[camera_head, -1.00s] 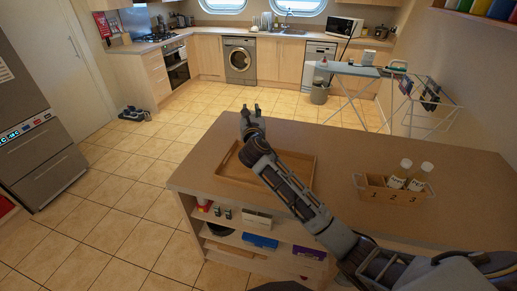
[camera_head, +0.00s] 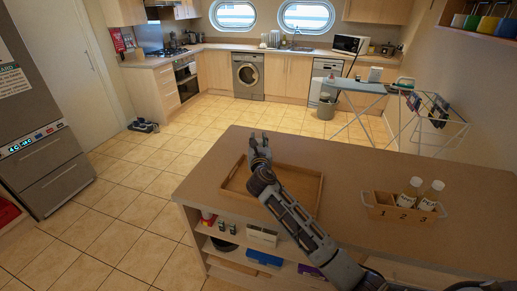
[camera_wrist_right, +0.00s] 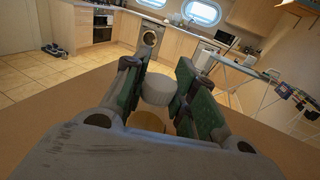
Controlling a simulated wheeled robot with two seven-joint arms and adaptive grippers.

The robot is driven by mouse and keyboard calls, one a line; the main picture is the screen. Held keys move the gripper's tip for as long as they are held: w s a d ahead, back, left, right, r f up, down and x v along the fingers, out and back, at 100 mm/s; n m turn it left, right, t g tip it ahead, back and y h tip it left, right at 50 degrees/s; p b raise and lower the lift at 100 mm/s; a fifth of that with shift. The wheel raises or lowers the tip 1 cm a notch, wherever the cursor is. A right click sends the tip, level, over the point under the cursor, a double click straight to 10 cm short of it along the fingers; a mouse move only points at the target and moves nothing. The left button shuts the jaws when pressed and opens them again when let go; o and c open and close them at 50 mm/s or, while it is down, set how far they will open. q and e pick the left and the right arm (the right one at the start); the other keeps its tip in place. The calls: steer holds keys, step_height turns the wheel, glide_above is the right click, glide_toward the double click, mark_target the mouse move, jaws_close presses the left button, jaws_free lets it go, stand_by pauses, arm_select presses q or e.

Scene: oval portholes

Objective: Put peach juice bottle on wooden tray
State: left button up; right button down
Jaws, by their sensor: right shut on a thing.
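The wooden tray (camera_head: 300,186) lies on the left part of the counter, its right half bare. My right gripper (camera_head: 259,142) is at the tray's back left, its fingers overlapping the back rim in the head view. In the right wrist view my right gripper (camera_wrist_right: 158,76) is shut on a bottle with a white cap (camera_wrist_right: 158,89) and a yellow-orange body (camera_wrist_right: 147,121), which fits the peach juice bottle. The fingers and wrist hide most of it. I cannot tell whether its base touches the tray. My left gripper is not in view.
A wooden crate (camera_head: 378,211) numbered 1, 2, 3 stands right on the counter (camera_head: 345,165), with two white-capped bottles (camera_head: 431,195) in it. Shelves with several items (camera_head: 262,236) are below the counter's front. A drying rack (camera_head: 410,121) stands behind. The counter between tray and crate is clear.

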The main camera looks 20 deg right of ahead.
steer(key=shift+f, duration=1.55)
steer(key=c, duration=1.1)
jaws_free()
steer(key=shift+c, duration=0.2)
steer(key=shift+s, duration=0.1)
steer(key=v, duration=1.2)
steer(key=shift+b, duration=0.45)
